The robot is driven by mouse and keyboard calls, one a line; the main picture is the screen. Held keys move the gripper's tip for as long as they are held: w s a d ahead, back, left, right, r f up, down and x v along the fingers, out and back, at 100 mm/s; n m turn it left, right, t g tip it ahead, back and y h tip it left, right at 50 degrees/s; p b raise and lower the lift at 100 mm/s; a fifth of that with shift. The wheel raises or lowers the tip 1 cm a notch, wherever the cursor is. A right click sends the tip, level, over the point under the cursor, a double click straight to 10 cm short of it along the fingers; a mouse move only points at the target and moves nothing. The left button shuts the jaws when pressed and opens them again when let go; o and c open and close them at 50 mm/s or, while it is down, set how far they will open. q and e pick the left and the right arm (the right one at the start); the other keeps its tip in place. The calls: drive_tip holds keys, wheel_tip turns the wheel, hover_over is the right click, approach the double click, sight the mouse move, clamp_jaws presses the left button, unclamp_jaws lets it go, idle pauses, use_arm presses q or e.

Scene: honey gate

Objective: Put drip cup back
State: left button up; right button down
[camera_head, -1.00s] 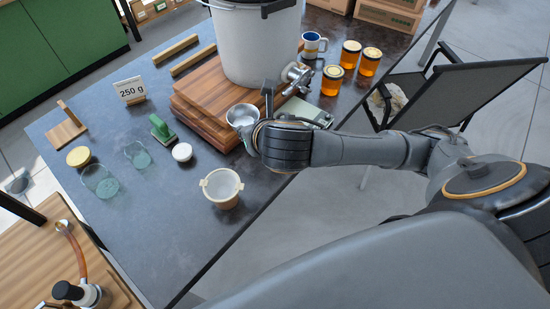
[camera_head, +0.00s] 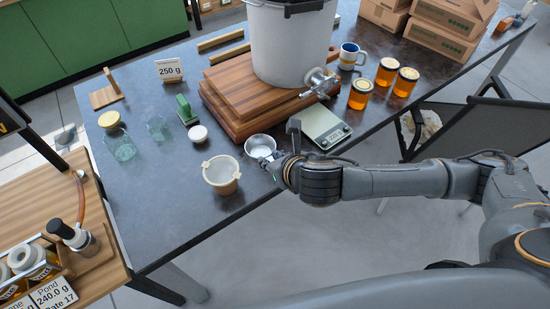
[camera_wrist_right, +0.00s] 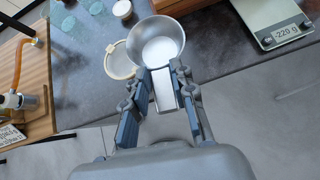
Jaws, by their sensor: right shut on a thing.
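The drip cup (camera_head: 260,146) is a small round metal cup, just off the near corner of the wooden board. In the right wrist view the cup (camera_wrist_right: 155,40) shows its open top with a pale round bottom, and a flat handle (camera_wrist_right: 165,92) points back toward me. My right gripper (camera_head: 282,165) is shut on this handle; it also shows in the right wrist view (camera_wrist_right: 160,92). I cannot tell whether the cup touches the counter. The tap (camera_head: 320,82) of the white bucket (camera_head: 292,45) is behind and right of the cup. My left gripper is not in view.
A strainer tub (camera_head: 221,174) stands close left of the cup. A scale (camera_head: 324,124), reading -220 g in the wrist view, lies to the right. Amber jars (camera_head: 387,71) and a mug (camera_head: 350,56) stand behind it. Counter (camera_head: 185,205) left of the tub is clear.

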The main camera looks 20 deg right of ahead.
drive_tip(key=shift+n+y, duration=0.5)
drive_tip(key=shift+n, duration=0.1)
drive_tip(key=w+d+f, duration=0.1)
drive_tip(key=w+f, duration=0.2)
drive_tip(key=f, duration=0.1)
drive_tip(key=w+d+f+p, duration=0.1)
drive_tip(key=w+d+f, duration=0.1)
drive_tip(key=w+f, duration=0.1)
drive_tip(key=w+d+f, duration=0.2)
drive_tip(key=w+f, duration=0.1)
drive_tip(key=f, duration=0.3)
drive_tip(key=shift+w+d+f+p, duration=0.1)
drive_tip(key=shift+w+d+p, duration=0.15)
drive_tip(key=shift+w+p, duration=0.1)
drive_tip(key=shift+w+d+f, duration=0.2)
drive_tip(key=shift+w+f, duration=0.1)
drive_tip(key=shift+f, duration=0.15)
wheel_tip(320, 180, down, 3)
drive_tip(key=shift+w+d+f, duration=0.1)
drive_tip(key=shift+f, duration=0.1)
drive_tip(key=c, duration=1.1)
unclamp_jaws()
drive_tip(key=shift+f, duration=0.1)
